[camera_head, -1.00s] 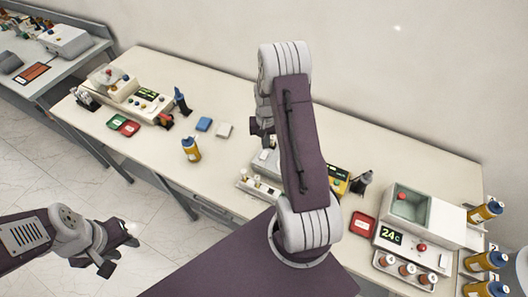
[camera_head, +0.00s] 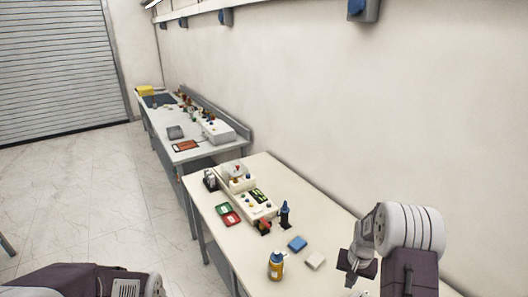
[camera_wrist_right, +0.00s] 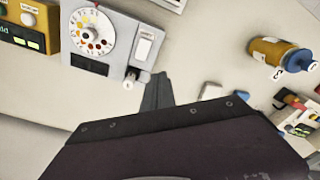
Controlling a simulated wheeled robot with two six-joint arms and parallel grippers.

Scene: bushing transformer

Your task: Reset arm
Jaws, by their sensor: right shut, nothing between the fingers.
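My right gripper (camera_head: 352,270) hangs above the cream table at the lower right of the head view. It is shut and empty. In the right wrist view its dark fingers (camera_wrist_right: 157,92) are together, just below a white device with a round dial (camera_wrist_right: 92,32) and apart from the bottle. My left arm (camera_head: 85,282) shows only as purple and grey links at the bottom left of the head view, and its gripper is out of the picture.
The cream table (camera_head: 215,192) carries a white device (camera_head: 250,198), red and green trays (camera_head: 228,215), a blue block (camera_head: 297,244), a white block (camera_head: 315,260) and a yellow bottle (camera_head: 276,265). A grey workbench (camera_head: 180,155) stands behind.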

